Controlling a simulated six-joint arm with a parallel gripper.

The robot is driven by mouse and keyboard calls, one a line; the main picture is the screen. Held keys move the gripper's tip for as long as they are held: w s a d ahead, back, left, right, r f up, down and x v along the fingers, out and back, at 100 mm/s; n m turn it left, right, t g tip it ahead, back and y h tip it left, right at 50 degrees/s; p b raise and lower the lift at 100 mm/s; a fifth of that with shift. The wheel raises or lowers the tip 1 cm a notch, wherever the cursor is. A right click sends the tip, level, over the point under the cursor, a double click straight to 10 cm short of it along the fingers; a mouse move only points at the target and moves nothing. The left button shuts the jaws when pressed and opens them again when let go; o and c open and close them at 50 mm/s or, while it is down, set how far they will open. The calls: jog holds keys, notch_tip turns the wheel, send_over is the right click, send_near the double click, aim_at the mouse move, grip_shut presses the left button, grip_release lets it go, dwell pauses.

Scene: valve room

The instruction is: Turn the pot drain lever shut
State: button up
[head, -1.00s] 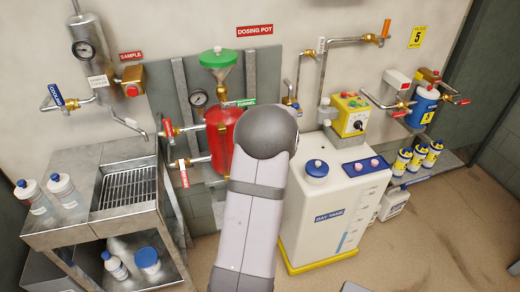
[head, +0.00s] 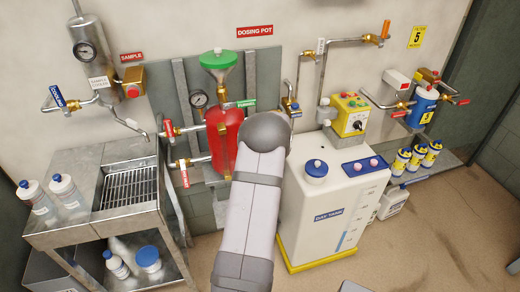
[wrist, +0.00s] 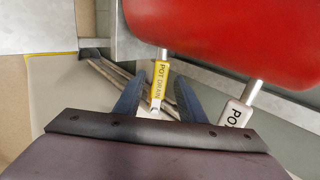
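The pot drain lever (wrist: 160,83) is a yellow-sleeved handle on a steel stem, lettered POT DRAIN, in the wrist view. My gripper (wrist: 158,94) has its two dark blue fingers apart, one on each side of the lever. The lever's sleeve shows between them; I see no clear contact. The red dosing pot (wrist: 230,35) fills the upper right of that view. In the head view the pot (head: 224,132) stands on the wall panel under a green-topped funnel. My arm hides my gripper there.
A white-sleeved lever (wrist: 237,114), its label beginning POT, is just right of my gripper. In the head view, red-handled valves (head: 168,129) stick out left of the pot. The white day tank (head: 330,205) stands close right of my arm, and a steel sink bench (head: 75,222) left.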

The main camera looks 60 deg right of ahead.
grip_shut()
jog(key=shift+f+b, duration=0.1)
jog(key=shift+b, duration=0.2)
jog(key=s+f+n+b, duration=0.2)
jog(key=s+n+b, duration=0.2)
jog(key=n+b, duration=0.5)
jog(key=s+d+f+n+b, duration=0.1)
jog(key=n+b, duration=0.8)
jog(key=b, duration=1.1)
jog(key=s+f, duration=0.1)
jog(key=s, duration=0.1)
jog(key=shift+s+d+f, duration=0.15)
jog(key=shift+s+d, duration=0.05)
jog(key=shift+s, duration=0.2)
grip_release()
